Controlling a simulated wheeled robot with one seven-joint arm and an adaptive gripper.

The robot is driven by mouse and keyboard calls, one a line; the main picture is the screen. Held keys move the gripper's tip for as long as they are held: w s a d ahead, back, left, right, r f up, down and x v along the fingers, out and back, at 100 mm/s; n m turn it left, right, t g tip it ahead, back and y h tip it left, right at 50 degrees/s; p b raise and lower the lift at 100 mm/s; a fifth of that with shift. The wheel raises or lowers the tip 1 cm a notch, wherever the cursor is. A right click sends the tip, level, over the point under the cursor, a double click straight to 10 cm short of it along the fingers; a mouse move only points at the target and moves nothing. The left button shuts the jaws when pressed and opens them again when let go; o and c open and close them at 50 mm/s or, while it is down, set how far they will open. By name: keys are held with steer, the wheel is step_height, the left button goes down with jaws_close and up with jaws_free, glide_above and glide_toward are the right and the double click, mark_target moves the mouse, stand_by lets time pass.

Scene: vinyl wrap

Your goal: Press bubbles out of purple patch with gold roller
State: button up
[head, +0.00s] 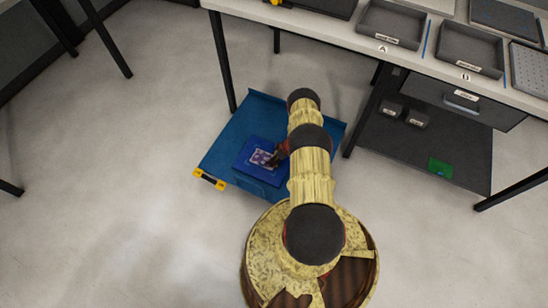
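The purple patch (259,158) is a small pale-purple piece with lighter marks, lying on a darker blue panel (243,172). My gripper (275,160) is dark and reddish, low at the patch's right edge and partly covering it. My arm hides part of the gripper, and its fingers are too small to show whether they are open or what they hold. I cannot tell whether it touches the patch. I cannot make out a gold roller.
The panel rests on a blue tray (225,150) with a yellow-and-black piece (210,180) at its front-left corner. A table (345,35) with grey trays stands behind. A lower shelf (465,160) is at right. The floor at left is clear.

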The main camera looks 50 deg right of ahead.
mark_target(258, 154)
steer(key=shift+f, duration=0.2)
steer(key=shift+w, duration=0.1)
steer(key=shift+w+a, duration=0.2)
steer(key=shift+w, duration=0.3)
steer(key=shift+w+a, duration=0.15)
steer(key=shift+w, duration=0.3)
steer(key=shift+w, duration=0.15)
steer(key=shift+w+a, duration=0.25)
steer(key=shift+w, duration=0.65)
steer(key=shift+w+a, duration=0.2)
steer(key=shift+w, duration=0.35)
steer(key=shift+w+a, duration=0.15)
steer(key=shift+w, duration=0.35)
steer(key=shift+w+a, duration=0.15)
steer(key=shift+w, duration=0.4)
steer(key=shift+w+a, duration=0.15)
steer(key=shift+w, duration=0.35)
